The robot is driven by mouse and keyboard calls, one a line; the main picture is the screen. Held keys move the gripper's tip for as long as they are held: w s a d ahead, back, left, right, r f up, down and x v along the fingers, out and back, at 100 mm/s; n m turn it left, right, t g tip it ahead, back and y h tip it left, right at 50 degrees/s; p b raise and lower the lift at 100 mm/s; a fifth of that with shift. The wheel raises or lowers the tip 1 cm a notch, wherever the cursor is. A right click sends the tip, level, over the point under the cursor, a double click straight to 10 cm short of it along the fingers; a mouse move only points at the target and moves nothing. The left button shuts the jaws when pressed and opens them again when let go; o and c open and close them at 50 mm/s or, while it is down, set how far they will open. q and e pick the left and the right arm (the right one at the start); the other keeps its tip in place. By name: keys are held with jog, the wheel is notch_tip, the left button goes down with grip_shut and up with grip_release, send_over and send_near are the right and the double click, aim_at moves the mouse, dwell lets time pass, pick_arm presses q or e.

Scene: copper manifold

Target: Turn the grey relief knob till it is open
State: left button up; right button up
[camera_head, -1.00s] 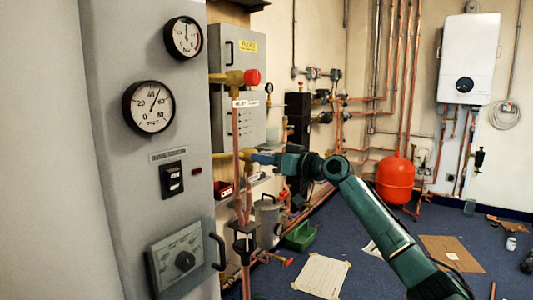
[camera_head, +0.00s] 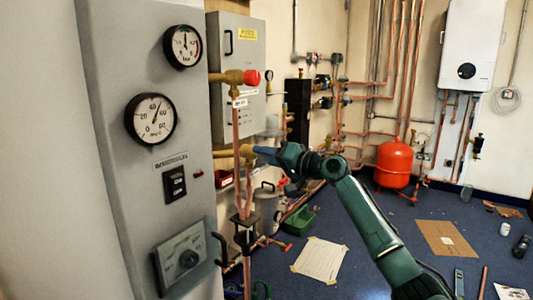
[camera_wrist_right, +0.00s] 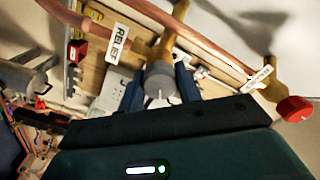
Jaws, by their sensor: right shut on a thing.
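The grey relief knob (camera_wrist_right: 160,82) sits on the end of a brass valve body in the right wrist view. A white tag (camera_wrist_right: 117,44) reading RELIEF hangs beside it. My right gripper (camera_wrist_right: 160,88) has one blue finger on each side of the knob and is shut on it. In the head view my right gripper (camera_head: 262,154) meets the end of the lower brass fitting (camera_head: 228,153), and its fingers hide the knob. The knob's turn angle is hard to tell. My left gripper is not in view.
A red knob (camera_head: 252,77) on a brass valve sits above my gripper; it also shows in the right wrist view (camera_wrist_right: 294,108). Copper pipes (camera_head: 236,130) run close by. A grey panel with gauges (camera_head: 150,118) stands left. A green tray (camera_head: 299,223) lies on the floor.

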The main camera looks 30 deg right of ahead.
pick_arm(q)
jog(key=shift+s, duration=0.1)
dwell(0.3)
pick_arm(e)
jog(key=o, duration=1)
jog(key=shift+s, duration=0.1)
pick_arm(q)
jog(key=b, duration=0.2)
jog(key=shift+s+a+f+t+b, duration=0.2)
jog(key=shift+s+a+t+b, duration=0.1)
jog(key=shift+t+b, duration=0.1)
pick_arm(e)
jog(key=v, duration=1.3)
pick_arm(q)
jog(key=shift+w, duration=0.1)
